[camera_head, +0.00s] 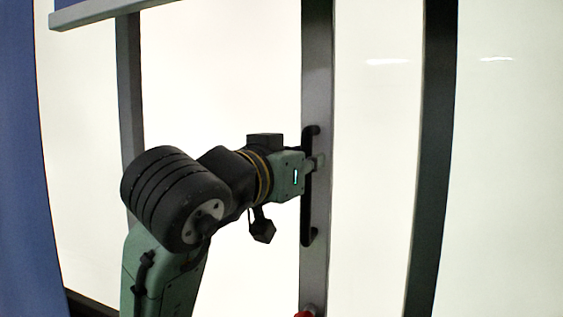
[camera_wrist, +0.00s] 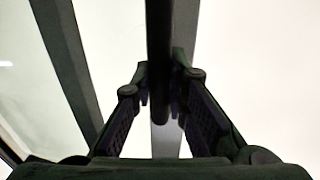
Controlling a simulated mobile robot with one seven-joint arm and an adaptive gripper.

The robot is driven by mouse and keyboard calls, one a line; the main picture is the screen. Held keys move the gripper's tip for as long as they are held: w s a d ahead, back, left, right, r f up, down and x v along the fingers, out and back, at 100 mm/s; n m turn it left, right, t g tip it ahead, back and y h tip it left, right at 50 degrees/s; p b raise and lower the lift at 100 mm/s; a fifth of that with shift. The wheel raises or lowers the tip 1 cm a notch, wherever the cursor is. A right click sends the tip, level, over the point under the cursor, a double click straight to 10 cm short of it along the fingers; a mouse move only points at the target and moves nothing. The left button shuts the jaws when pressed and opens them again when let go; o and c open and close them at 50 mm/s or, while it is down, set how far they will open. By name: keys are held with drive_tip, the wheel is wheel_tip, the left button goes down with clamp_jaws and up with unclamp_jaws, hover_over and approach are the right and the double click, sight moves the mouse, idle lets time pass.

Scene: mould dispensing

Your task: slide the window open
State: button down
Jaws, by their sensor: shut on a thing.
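The window's sliding frame is a grey upright (camera_head: 317,85) with a long black bar handle (camera_head: 308,222) on it, in the middle of the head view. My gripper (camera_head: 314,162) reaches in from the left at the handle's upper half. In the wrist view the black handle (camera_wrist: 159,35) runs down between the two fingers of my gripper (camera_wrist: 162,90), and the fingers are closed around it. The pale glass pane (camera_head: 230,80) lies to the left of the upright in the head view. The exact finger contact is dark and hard to see.
A dark upright (camera_head: 436,120) stands right of the handle, with pale glass on both sides. Another grey post (camera_head: 130,90) stands at the left. A blue panel (camera_head: 25,190) fills the left edge. A small red object (camera_head: 305,314) shows below the handle.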

drive_tip(key=shift+s+d, duration=0.25)
drive_tip(key=shift+d, duration=0.5)
drive_tip(key=c, duration=1.6)
unclamp_jaws()
drive_tip(key=shift+o, duration=0.2)
drive_tip(key=shift+a, duration=0.1)
drive_tip(key=v, duration=1.2)
